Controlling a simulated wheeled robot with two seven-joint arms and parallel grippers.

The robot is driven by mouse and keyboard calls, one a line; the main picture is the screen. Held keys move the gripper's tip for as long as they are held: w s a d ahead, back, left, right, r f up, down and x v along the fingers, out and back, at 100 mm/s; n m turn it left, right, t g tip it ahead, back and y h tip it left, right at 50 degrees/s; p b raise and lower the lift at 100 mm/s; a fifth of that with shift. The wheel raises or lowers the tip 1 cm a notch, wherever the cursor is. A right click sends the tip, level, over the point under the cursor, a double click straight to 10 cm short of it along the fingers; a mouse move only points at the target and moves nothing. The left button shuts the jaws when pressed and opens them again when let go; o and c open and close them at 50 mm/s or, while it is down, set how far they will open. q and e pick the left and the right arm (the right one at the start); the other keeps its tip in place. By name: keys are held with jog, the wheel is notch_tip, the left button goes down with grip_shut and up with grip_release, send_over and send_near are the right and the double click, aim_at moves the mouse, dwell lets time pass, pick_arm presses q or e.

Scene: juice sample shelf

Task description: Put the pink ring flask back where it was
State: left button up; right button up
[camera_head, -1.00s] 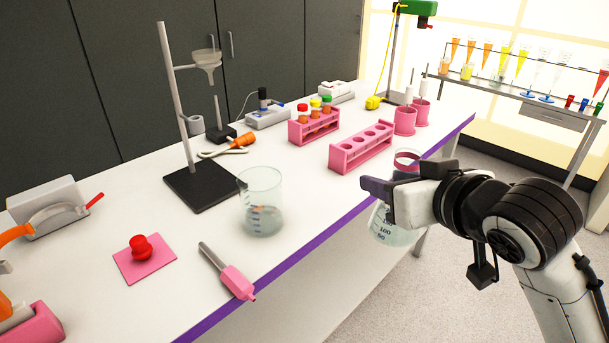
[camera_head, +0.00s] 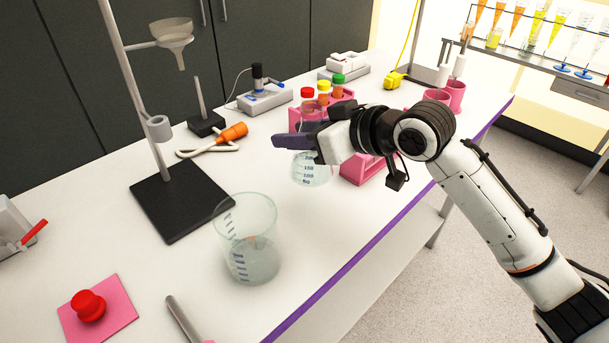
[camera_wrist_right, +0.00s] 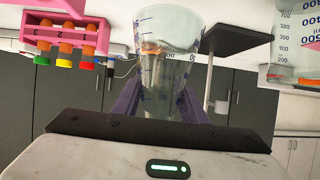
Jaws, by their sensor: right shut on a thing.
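The flask (camera_head: 311,170) is clear glass with dark volume marks and some clear liquid. My right gripper (camera_head: 296,142) is shut on it and holds it upright over the white bench. In the head view the gripper hides part of the flask's upper body, and its pink ring is hard to separate from the pink rack behind. In the right wrist view the flask (camera_wrist_right: 165,65) sits between the dark fingers, its pink ring not clear. I cannot tell whether its base touches the bench. My left gripper is not in view.
A large beaker (camera_head: 250,258) stands in front, left of the flask. A stand with a black base (camera_head: 180,200) is further left. A pink rack with capped tubes (camera_head: 295,115) is just behind the flask, and another pink rack (camera_head: 360,172) is partly behind my arm. Open bench lies between beaker and flask.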

aim_at(326, 169)
notch_tip(326, 169, down, 3)
jog(key=shift+s+r, duration=0.1)
jog(key=shift+s, duration=0.05)
jog(key=shift+f, duration=2.25)
jog(key=shift+f, duration=0.1)
jog(key=o, duration=1.3)
jog(key=shift+f, duration=0.1)
jog(key=v, duration=1.2)
